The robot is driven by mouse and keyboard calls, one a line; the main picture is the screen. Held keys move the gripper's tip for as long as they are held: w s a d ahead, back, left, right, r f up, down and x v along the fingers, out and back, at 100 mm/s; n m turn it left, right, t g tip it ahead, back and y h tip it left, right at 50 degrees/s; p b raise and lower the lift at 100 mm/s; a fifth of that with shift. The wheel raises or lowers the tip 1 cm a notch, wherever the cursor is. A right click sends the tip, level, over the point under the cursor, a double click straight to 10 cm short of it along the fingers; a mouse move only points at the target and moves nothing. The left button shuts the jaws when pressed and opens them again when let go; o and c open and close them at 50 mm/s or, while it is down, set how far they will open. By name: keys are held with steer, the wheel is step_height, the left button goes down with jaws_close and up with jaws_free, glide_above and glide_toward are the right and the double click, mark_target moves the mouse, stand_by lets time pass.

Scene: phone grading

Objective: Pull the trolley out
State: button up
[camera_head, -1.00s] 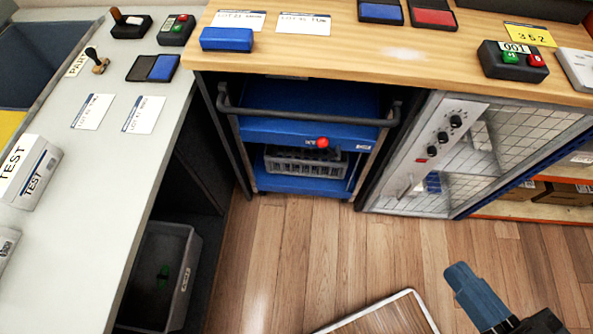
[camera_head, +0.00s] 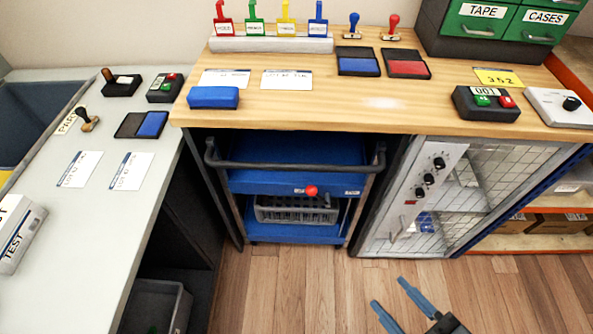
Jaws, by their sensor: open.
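The trolley (camera_head: 290,183) stands under the wooden worktop, between dark side panels. It is blue with two shelves and a dark grey push bar (camera_head: 290,167) across its front top. A red knob (camera_head: 311,190) sits at the front of its upper shelf. A grey crate (camera_head: 296,214) stands on its lower shelf. My gripper (camera_head: 394,300) is at the bottom right over the floor, with two blue fingers apart and nothing between them. It is well clear of the trolley, in front and to the right of it.
A grey counter (camera_head: 101,225) runs along the left, with a dark bin (camera_head: 160,303) beneath it. A wire-door cabinet (camera_head: 420,205) stands right of the trolley. The wooden worktop (camera_head: 330,105) above carries stamps, ink pads and cards. The wooden floor before the trolley is clear.

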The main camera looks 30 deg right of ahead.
steer(key=w+f+n, duration=0.5)
steer(key=w+f, duration=0.3)
steer(key=w, duration=0.5)
steer(key=n+t+h, duration=0.1)
steer(key=n+h, duration=0.1)
steer(key=n, duration=0.3)
glide_toward(297, 166)
steer(key=w+f, duration=0.2)
steer(key=shift+w+d+r+n, duration=0.1)
steer(key=shift+w+d+n, duration=0.1)
steer(key=shift+w, duration=0.15)
steer(key=shift+w+d+r+n, duration=0.1)
steer(key=shift+w+n, duration=0.1)
steer(key=shift+w, duration=0.2)
steer(key=shift+b+x, duration=0.4)
steer(key=shift+x, duration=3.15)
jaws_close()
